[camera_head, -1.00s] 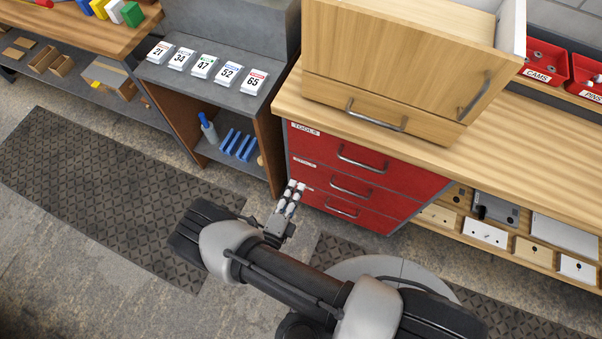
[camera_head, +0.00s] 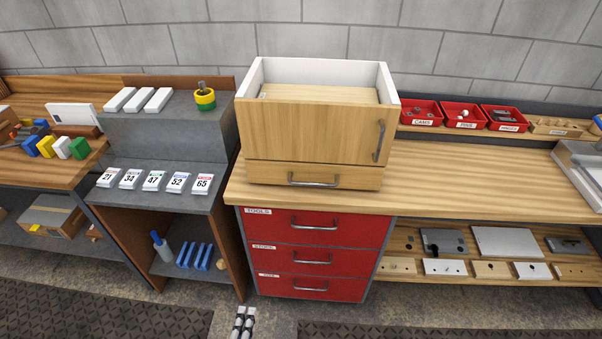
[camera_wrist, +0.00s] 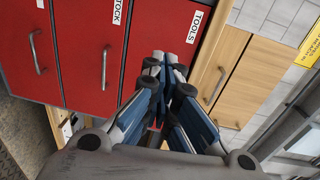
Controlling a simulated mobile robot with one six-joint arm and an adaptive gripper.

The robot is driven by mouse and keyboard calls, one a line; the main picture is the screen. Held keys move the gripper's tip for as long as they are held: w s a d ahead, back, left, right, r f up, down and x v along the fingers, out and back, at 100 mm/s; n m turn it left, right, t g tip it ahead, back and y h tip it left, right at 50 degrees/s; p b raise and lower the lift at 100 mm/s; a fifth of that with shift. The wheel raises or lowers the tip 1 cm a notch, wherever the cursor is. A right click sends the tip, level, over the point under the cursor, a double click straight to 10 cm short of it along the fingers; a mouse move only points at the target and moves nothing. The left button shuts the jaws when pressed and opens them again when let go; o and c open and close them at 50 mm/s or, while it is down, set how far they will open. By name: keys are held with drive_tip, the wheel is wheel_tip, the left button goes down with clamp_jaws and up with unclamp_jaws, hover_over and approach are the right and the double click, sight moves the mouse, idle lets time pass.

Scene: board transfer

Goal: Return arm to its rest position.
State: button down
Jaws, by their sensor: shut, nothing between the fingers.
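My gripper (camera_wrist: 167,72) fills the middle of the wrist view, with its fingers close together and nothing between them. In the head view only the tips of my gripper (camera_head: 243,322) show at the bottom edge, in front of the red drawer cabinet (camera_head: 312,245) and low over the floor. The rest of my arm is out of the head view. The cabinet's drawers are shut, and the wrist view shows its red fronts (camera_wrist: 95,50) behind and left of the fingers. I see no contact between gripper and cabinet.
A wooden box (camera_head: 310,130) with an open top stands on the workbench (camera_head: 470,180). Red bins (camera_head: 465,114) stand behind it at right. A grey stand (camera_head: 175,130) holds number cards (camera_head: 153,180). The lower shelf (camera_head: 485,282) holds plates. Dark mats (camera_head: 160,325) lie on the floor.

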drive_tip(key=w+a+r+n+g+y, duration=0.2)
drive_tip(key=w+a+r+g, duration=0.5)
drive_tip(key=w+r, duration=0.5)
drive_tip(key=w+d+r+n+g+y, duration=0.1)
drive_tip(key=w+d+r+n+y, duration=0.15)
drive_tip(key=r, duration=0.65)
drive_tip(key=w+d+r+n+g+y, duration=0.1)
drive_tip(key=w+d+r+n, duration=0.15)
drive_tip(key=r, duration=0.65)
drive_tip(key=s+d+r+n+g, duration=0.1)
drive_tip(key=s+d+r+n, duration=0.3)
drive_tip(key=d+r, duration=0.3)
drive_tip(key=s+d+r+n+g, duration=0.1)
drive_tip(key=s+d+r+n, duration=0.35)
drive_tip(key=d, duration=0.45)
drive_tip(key=s+d+r+n+g+h, duration=0.1)
drive_tip(key=s+d+n+h, duration=0.2)
drive_tip(key=s+d, duration=1.2)
drive_tip(key=shift+s+d+h, duration=0.15)
drive_tip(key=shift+s+h, duration=0.4)
drive_tip(key=shift+s, duration=0.4)
drive_tip(key=shift+r+n, duration=0.1)
drive_tip(key=shift+n, duration=0.15)
